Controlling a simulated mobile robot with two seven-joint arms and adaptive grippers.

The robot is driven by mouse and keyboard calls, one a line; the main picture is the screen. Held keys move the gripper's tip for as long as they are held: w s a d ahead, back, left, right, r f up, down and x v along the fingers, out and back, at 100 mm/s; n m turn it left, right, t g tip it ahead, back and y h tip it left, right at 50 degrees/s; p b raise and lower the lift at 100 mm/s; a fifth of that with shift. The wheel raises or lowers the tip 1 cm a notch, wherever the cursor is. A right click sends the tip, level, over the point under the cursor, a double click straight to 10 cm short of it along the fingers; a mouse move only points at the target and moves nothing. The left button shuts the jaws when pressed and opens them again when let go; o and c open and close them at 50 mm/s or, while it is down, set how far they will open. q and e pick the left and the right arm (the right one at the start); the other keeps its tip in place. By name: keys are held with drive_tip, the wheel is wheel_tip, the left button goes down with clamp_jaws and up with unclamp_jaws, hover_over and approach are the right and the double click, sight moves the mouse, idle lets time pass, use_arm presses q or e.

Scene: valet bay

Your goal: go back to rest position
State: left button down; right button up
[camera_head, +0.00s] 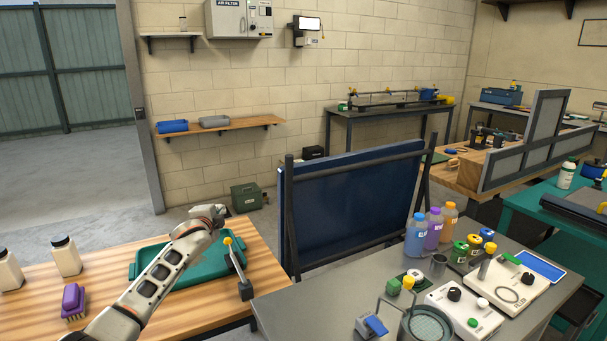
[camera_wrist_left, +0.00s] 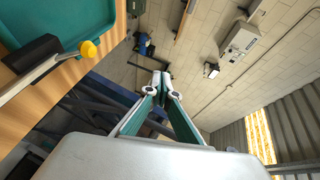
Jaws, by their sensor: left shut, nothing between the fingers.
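My left arm comes in from the lower left in the head view, reaching over the green tray. Its left gripper (camera_head: 221,211) is at the arm's far end, beyond the tray's back edge, and is small there. In the left wrist view the fingers of my left gripper (camera_wrist_left: 161,82) meet at their tips, with nothing between them. They point away from the wooden table, with wall and floor behind them. My right gripper is not in view.
The green tray (camera_head: 212,270) lies on the wooden table (camera_head: 262,262), with a yellow-knobbed lever (camera_head: 238,262) at its right. A purple brush (camera_head: 73,298) and white bottles (camera_head: 66,256) stand left. A dark blue panel (camera_head: 350,208) rises behind the grey bench (camera_head: 312,314).

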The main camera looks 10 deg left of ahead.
use_arm(q)
drive_tip(key=s+d+f+n+g, duration=0.1)
drive_tip(key=s+d+f+g, duration=0.15)
drive_tip(key=s+f, duration=0.75)
drive_tip(key=s+d+f+n+g, duration=0.15)
drive_tip(key=s+d+f, duration=0.25)
drive_tip(key=s+f, duration=0.6)
drive_tip(key=s+a+r+n+g+y, duration=0.1)
drive_tip(key=s+a+r+n+g, duration=0.15)
drive_tip(key=s, duration=1.55)
drive_tip(key=s+a+r+n+g+y, duration=0.1)
drive_tip(key=s+a+n+g, duration=0.15)
drive_tip(key=s, duration=1.65)
drive_tip(key=w+d+f+n+t+h, duration=0.2)
drive_tip(key=d+f+h, duration=0.5)
drive_tip(key=d+f, duration=0.7)
drive_tip(key=d+n+t, duration=0.1)
drive_tip(key=d+t, duration=0.1)
drive_tip(key=shift+d+f+t, duration=0.15)
drive_tip(key=shift+t, duration=0.15)
